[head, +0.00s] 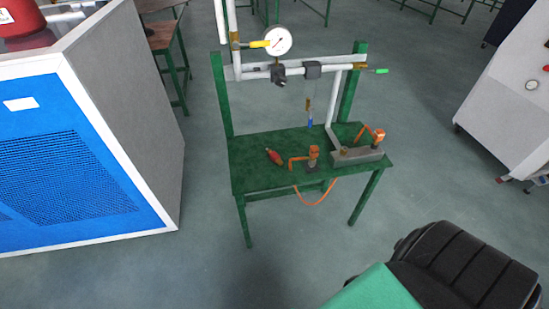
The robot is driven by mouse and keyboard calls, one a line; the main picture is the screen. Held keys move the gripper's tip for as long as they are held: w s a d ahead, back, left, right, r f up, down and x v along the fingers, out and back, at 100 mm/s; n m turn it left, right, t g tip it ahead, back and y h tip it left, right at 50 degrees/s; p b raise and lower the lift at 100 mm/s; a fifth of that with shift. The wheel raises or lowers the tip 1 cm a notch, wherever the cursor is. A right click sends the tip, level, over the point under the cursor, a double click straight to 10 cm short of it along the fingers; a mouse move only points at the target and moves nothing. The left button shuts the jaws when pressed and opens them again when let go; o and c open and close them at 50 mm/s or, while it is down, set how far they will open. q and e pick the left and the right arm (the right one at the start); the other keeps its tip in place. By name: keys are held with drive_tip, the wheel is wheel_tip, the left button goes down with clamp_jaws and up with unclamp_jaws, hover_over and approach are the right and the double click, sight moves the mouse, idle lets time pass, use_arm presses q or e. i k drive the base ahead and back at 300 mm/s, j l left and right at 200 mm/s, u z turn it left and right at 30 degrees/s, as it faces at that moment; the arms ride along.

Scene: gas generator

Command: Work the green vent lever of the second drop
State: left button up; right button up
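A green lever (381,71) sticks out to the right at the right end of a grey horizontal pipe (335,66) on a green stand. A brass-coloured fitting joins it to the pipe. Whether this is the second drop cannot be told from this view alone. Neither of my grippers is in view, and nothing touches the green lever.
The green table (255,172) holds a red fitting (274,157), orange-handled parts (313,156) and a grey block (357,156). An orange hose hangs below. A blue-fronted cabinet (65,165) stands left, a white cabinet (515,110) right.

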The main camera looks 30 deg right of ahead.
sight(376, 71)
drive_tip(key=z, duration=1.8)
drive_tip(key=i+l+u, duration=0.1)
drive_tip(key=u, duration=0.35)
drive_tip(key=i+l+u, duration=0.1)
drive_tip(key=u, duration=0.35)
drive_tip(key=l+u, duration=0.15)
drive_tip(key=u, duration=0.35)
drive_tip(key=l+u, duration=0.2)
drive_tip(key=u, duration=0.25)
drive_tip(key=l+u, duration=0.15)
drive_tip(key=l, duration=0.3)
drive_tip(key=l+u, duration=0.15)
drive_tip(key=l, duration=0.35)
drive_tip(key=l+u, duration=0.1)
drive_tip(key=l, duration=0.35)
drive_tip(key=k+l+u, duration=0.15)
drive_tip(key=l, duration=0.3)
drive_tip(key=l+u, duration=0.15)
drive_tip(key=l, duration=0.3)
drive_tip(key=k+l+u, duration=0.15)
drive_tip(key=l, duration=0.3)
drive_tip(key=k+l+u, duration=0.1)
drive_tip(key=l, duration=0.35)
drive_tip(key=k+l+u, duration=0.15)
drive_tip(key=l, duration=0.25)
drive_tip(key=k, duration=0.05)
